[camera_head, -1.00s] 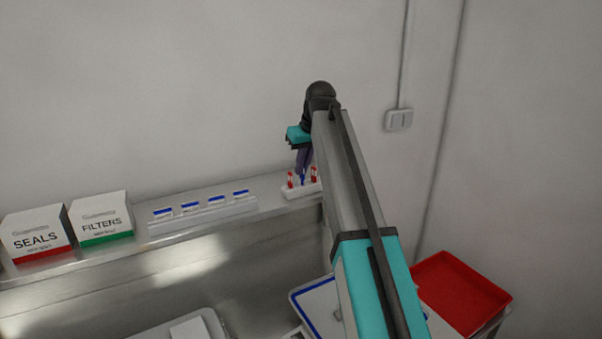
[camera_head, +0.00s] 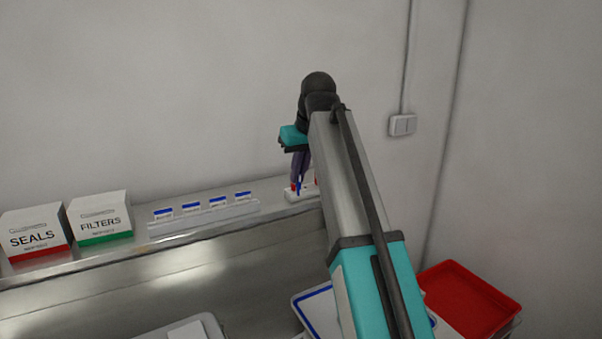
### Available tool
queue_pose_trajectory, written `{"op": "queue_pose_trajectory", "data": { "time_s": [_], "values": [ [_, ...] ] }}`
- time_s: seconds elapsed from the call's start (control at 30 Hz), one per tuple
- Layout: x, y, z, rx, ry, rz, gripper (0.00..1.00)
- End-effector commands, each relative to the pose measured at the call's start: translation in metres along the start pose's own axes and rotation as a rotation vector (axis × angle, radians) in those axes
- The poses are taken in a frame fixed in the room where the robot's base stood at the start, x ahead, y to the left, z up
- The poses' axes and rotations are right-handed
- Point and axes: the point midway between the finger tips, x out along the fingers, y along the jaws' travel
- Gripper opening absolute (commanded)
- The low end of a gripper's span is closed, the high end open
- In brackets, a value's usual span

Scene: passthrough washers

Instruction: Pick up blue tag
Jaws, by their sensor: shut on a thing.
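The blue tag (camera_head: 299,186) is a thin blue piece at the white holder (camera_head: 303,195) on the shelf. My gripper (camera_head: 299,177) points down over this holder and is shut on the blue tag. The dark fingers hide its upper part. A red tag (camera_head: 293,187) shows just left of it, partly covered, and another red tag (camera_head: 316,182) shows to the right beside my arm. I cannot tell whether the blue tag's lower end is still in the holder.
On the shelf (camera_head: 130,250) stand a SEALS box (camera_head: 35,230), a FILTERS box (camera_head: 100,215) and a white rack (camera_head: 203,218) with several blue-topped pieces. A red tray (camera_head: 465,300) is below right. The wall, with a switch (camera_head: 402,125), is close behind.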

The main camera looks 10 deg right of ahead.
Motion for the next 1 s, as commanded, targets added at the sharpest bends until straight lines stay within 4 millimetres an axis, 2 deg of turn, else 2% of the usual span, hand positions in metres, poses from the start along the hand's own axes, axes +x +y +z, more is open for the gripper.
{"op": "queue_pose_trajectory", "data": {
  "time_s": [0.03, 0.1, 0.33, 1.0],
  "values": [
    [-0.001, -0.008, 0.01, -0.001, 0.002, 0.0, 0.0],
    [-0.006, -0.015, 0.018, 0.0, 0.002, 0.0, 0.0],
    [-0.018, -0.034, 0.036, -0.001, 0.0, 0.0, 0.0],
    [-0.023, -0.039, 0.04, 0.0, 0.0, 0.0, 0.0]
  ]
}}
